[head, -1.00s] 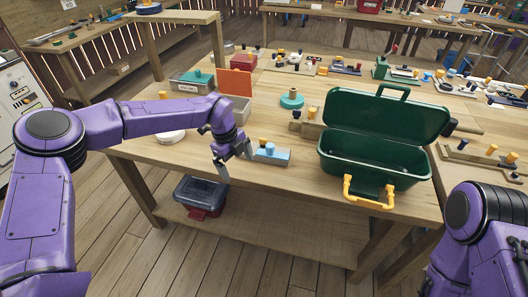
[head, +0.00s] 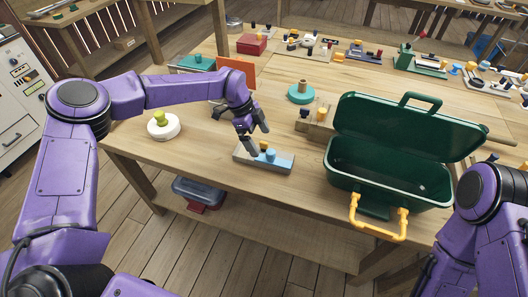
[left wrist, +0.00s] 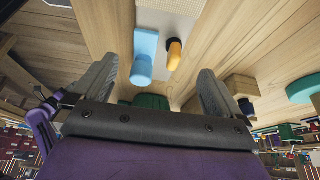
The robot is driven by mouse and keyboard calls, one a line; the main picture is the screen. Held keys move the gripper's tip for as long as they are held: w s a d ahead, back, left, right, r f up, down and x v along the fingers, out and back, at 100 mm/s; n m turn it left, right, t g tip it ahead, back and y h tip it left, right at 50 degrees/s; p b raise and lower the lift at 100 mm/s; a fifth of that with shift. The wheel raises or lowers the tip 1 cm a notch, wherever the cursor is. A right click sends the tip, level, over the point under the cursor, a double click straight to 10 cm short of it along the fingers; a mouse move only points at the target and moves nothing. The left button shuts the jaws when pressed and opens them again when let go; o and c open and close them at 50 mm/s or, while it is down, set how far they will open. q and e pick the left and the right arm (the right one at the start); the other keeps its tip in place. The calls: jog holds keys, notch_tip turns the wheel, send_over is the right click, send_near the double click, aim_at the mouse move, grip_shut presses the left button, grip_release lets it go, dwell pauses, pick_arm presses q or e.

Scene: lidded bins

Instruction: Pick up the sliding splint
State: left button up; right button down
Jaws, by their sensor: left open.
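No part is marked as the sliding splint, so I cannot tell for certain which one it is. A low grey and light-blue block (head: 281,164) lies near the table's front edge. My left gripper (head: 257,140) is open and empty just over this block, close to the pegs. In the left wrist view the blue cylinder (left wrist: 145,55) and the orange peg (left wrist: 174,54) show beyond and between the open fingers (left wrist: 155,88). My right gripper is out of view; only part of the right arm shows.
A large open green toolbox (head: 385,180) with a yellow handle stands right of the block. A wooden block with pegs (head: 316,122) and a teal disc (head: 300,94) lie behind. A white round base (head: 163,128) with a green knob sits left. A lidded bin (head: 198,192) is below.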

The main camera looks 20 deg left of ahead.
aim_at(264, 157)
pick_arm(q)
jog(key=p+x, duration=0.3)
jog(key=x, duration=0.3)
jog(key=shift+f, duration=0.15)
jog(key=shift+d+f, duration=0.1)
jog(key=shift+f, duration=0.1)
jog(key=c, duration=1.3)
